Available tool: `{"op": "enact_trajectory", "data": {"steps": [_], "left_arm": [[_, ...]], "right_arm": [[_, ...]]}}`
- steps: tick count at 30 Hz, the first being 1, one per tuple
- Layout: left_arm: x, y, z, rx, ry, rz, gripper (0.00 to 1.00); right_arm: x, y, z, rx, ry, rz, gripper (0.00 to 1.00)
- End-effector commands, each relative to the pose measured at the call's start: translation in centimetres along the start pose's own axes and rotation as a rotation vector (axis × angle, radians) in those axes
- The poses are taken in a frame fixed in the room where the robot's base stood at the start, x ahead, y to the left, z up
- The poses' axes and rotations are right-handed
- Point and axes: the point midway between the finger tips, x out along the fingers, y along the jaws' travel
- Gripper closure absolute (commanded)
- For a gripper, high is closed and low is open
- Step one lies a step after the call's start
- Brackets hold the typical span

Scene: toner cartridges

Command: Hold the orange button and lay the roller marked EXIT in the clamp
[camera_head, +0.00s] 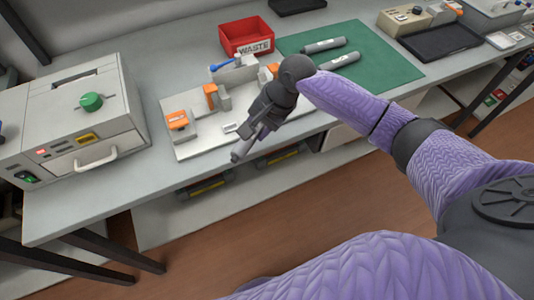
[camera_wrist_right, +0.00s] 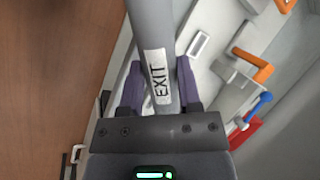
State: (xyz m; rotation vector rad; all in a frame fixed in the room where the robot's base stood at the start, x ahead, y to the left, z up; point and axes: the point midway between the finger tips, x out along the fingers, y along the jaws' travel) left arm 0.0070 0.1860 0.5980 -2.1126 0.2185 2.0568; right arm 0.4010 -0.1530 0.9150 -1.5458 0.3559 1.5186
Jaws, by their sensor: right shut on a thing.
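The grey roller marked EXIT (camera_wrist_right: 152,28) lies between the fingers of my right gripper (camera_wrist_right: 159,68), its label facing the wrist camera. In the head view the right gripper (camera_head: 250,132) is over the front edge of a white fixture plate (camera_head: 208,148), and the roller's end (camera_head: 238,154) sticks out beyond it. On the plate stand grey clamp blocks (camera_head: 223,99) with an orange lever (camera_head: 211,94). An orange-topped block (camera_head: 178,121) at the plate's left end looks like the button. No roller shows in the clamp. My left gripper is in neither view.
A grey machine with a green knob (camera_head: 91,101) stands left of the plate. A red WASTE bin (camera_head: 245,34) is behind it. A green mat (camera_head: 384,66) holds two more rollers (camera_head: 324,46). A blue-tipped lever (camera_head: 222,65) rises at the plate's back.

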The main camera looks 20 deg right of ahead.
Motion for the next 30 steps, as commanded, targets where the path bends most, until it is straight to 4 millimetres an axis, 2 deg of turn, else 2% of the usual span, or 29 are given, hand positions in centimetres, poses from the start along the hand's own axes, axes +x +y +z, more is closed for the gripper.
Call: {"op": "enact_trajectory", "data": {"steps": [1, 6, 11, 14, 18, 21, 24, 30], "left_arm": [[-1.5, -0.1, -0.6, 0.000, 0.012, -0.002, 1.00], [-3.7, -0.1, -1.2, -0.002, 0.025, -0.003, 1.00], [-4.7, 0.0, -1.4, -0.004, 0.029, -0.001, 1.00], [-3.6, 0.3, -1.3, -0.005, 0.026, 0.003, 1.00], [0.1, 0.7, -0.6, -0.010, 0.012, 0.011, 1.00], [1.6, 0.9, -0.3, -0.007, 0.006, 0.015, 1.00], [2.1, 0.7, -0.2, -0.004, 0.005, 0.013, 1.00], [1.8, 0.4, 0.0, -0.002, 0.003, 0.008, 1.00]], "right_arm": [[-2.1, -1.9, -1.2, 0.111, 0.049, -0.092, 1.00], [-6.8, -6.7, -5.4, 0.425, 0.249, -0.380, 1.00], [-9.6, -8.8, -7.8, 0.553, 0.371, -0.520, 1.00], [-9.3, -9.2, -8.7, 0.579, 0.399, -0.549, 1.00], [-7.2, -9.5, -9.8, 0.582, 0.402, -0.550, 1.00], [-6.5, -10.0, -10.2, 0.582, 0.400, -0.550, 1.00], [-6.5, -10.4, -10.4, 0.582, 0.401, -0.548, 1.00], [-6.9, -10.6, -10.4, 0.580, 0.401, -0.548, 1.00]]}}
